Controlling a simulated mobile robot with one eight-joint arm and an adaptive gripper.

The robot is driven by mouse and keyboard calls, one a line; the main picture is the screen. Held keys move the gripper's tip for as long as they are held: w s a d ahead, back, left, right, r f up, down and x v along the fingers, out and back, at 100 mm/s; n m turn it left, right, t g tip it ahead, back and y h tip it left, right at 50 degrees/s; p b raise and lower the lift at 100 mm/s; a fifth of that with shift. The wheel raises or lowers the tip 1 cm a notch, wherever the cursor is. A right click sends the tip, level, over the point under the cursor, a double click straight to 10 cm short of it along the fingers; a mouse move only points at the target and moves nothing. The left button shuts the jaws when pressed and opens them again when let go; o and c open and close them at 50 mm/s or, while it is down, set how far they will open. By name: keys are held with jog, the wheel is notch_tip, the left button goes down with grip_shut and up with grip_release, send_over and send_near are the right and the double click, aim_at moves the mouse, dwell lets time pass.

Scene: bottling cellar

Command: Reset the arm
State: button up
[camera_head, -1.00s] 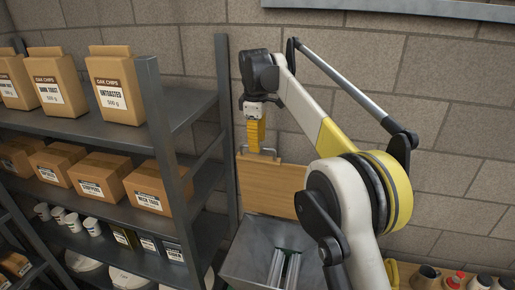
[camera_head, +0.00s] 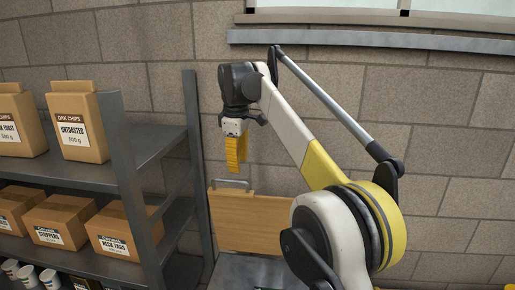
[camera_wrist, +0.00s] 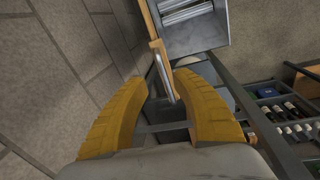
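My gripper (camera_head: 236,152) hangs at the end of my bent arm, fingers pointing down, in front of the block wall. In the wrist view its two yellow fingers (camera_wrist: 160,105) are spread apart with nothing between them touching both. Below the gripper in the head view, a wooden board with a metal handle (camera_head: 250,222) stands upright on a grey metal stand. In the wrist view the board's edge and handle (camera_wrist: 162,72) show beyond the fingertips, apart from them.
A grey shelf rack (camera_head: 140,185) stands left of the arm, with oak chip bags (camera_head: 77,125) and cardboard boxes (camera_head: 125,230). A window ledge (camera_head: 370,39) runs along the wall above. Bottles (camera_wrist: 290,110) show at the right in the wrist view. The wall area right of the arm is clear.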

jog(key=s+d+f+m+t+b, duration=0.1)
jog(key=s+d+f+m+b, duration=0.3)
jog(key=s+d+f+b, duration=0.4)
jog(key=s+d+f+m+t+b, duration=0.2)
jog(key=s+d+f+m+b, duration=0.2)
jog(key=s+d+f+b, duration=0.5)
jog(key=s+d+f+m+t+b, duration=0.1)
jog(key=s+d+f+b, duration=0.3)
jog(key=f, duration=0.5)
jog(key=s+d+f+m+b, duration=0.4)
jog(key=s+f, duration=0.4)
jog(key=f, duration=0.2)
jog(key=s+d+f+m+t+b, duration=0.1)
jog(key=s+d+f+b, duration=0.4)
jog(key=f, duration=0.5)
jog(key=shift+s+m+t+b, duration=0.3)
jog(key=shift+s+m+b, duration=0.2)
jog(key=shift+m, duration=0.3)
